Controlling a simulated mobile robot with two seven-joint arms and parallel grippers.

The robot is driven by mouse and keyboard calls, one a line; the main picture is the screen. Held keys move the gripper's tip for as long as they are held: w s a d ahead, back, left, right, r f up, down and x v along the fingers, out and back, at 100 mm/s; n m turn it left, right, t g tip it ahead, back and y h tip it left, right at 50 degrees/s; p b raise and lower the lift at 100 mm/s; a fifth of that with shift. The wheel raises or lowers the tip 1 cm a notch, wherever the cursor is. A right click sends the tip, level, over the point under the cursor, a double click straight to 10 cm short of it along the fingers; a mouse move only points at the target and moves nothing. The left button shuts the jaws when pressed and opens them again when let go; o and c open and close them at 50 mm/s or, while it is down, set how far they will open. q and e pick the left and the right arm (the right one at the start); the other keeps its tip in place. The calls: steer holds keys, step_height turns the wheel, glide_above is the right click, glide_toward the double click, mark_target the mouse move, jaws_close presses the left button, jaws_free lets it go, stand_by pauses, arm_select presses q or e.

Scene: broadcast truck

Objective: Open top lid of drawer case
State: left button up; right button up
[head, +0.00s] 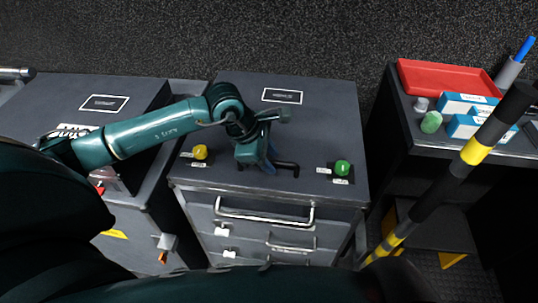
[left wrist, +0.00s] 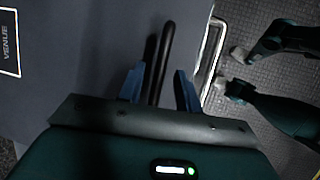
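The drawer case (head: 245,235) stands in the middle of the head view, with metal bar handles on its front drawers. Its dark grey top lid (head: 330,115) lies flat and looks closed. A black bar handle (head: 288,167) is on the lid near the front edge. My left gripper (head: 268,163) is over the lid at this handle. In the left wrist view, the handle (left wrist: 164,50) lies between the two blue fingers of my left gripper (left wrist: 160,85), with gaps on both sides. The gripper is open. I do not see my right gripper.
A yellow knob (head: 200,152) and a green knob (head: 342,168) stand on the lid, left and right of the handle. A table at right holds a red tray (head: 445,78) and blue-white boxes (head: 465,126). A striped pole (head: 475,150) leans right of the case.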

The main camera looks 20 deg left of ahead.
arm_select(q)
steer(key=shift+c, duration=0.4)
jaws_close()
